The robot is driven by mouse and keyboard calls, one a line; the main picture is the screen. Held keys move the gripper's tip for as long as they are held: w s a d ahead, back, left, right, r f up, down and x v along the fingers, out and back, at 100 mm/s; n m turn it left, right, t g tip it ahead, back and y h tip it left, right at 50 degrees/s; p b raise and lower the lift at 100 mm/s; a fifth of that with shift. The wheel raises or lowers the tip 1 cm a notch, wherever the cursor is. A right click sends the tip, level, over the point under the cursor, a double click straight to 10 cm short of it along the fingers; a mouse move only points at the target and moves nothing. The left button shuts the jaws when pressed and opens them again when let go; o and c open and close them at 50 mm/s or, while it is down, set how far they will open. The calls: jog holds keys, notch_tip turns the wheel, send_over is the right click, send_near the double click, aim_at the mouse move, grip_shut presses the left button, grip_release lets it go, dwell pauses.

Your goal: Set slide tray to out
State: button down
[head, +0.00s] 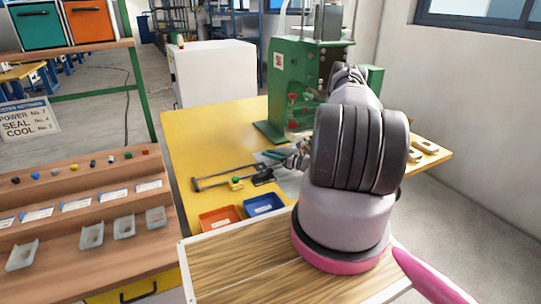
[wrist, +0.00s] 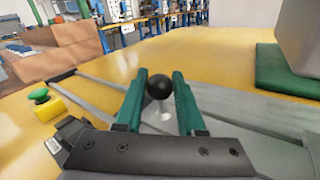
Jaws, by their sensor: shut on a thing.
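The slide tray's grey metal rails (head: 222,180) lie on the yellow table, running from an end bar at the left toward the green machine. In the wrist view, the rails (wrist: 97,88) pass behind my gripper, and a flat grey plate (wrist: 265,118) lies to the right. A black ball knob (wrist: 160,87) on a short pale post stands between the teal fingers of my gripper (wrist: 160,80), which is shut on it. In the head view my gripper (head: 279,157) is small and partly hidden by my arm. The machine's lower front is partly covered too.
The green machine (head: 290,85) stands at the table's back. A yellow box with a green button (head: 236,183) sits by the rails. A red bin (head: 220,217) and a blue bin (head: 263,205) are at the front. A wooden shelf (head: 75,215) stands left.

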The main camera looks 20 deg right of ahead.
dwell(0.6)
jog(key=a, duration=0.4)
jog(key=shift+s+a, duration=0.15)
jog(key=c, duration=0.5)
grip_release()
jog(key=v, duration=1)
jog(key=shift+s, duration=0.3)
jog(key=shift+d, duration=0.2)
